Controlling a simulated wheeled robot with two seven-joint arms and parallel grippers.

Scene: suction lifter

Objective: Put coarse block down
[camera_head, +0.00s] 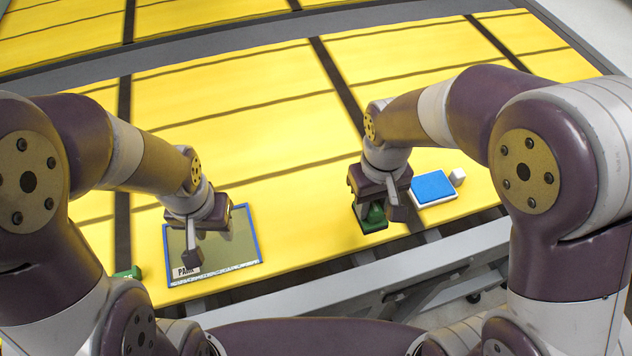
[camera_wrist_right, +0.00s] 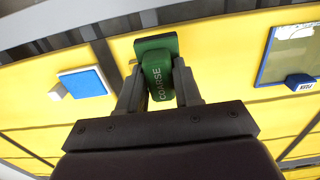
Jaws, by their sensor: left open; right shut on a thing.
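My right gripper (camera_head: 378,205) is shut on the coarse block (camera_wrist_right: 157,78), a green block lettered "COARSE". In the right wrist view it sits between both fingers of the gripper (camera_wrist_right: 158,100). A wider green plate (camera_wrist_right: 156,45) shows just beyond the block; I cannot tell whether the two are joined. In the head view the green (camera_head: 372,224) shows low under the gripper, close to the yellow table's front edge. Whether it touches the table is unclear. My left gripper (camera_head: 196,250) is open and empty above a blue-framed panel (camera_head: 259,240).
Right of the right gripper lies a white block with a blue top (camera_head: 433,187), with a small white cube (camera_head: 457,176) beside it. Another green object (camera_head: 128,273) is partly hidden at the left. The yellow table (camera_head: 290,130) is clear further back.

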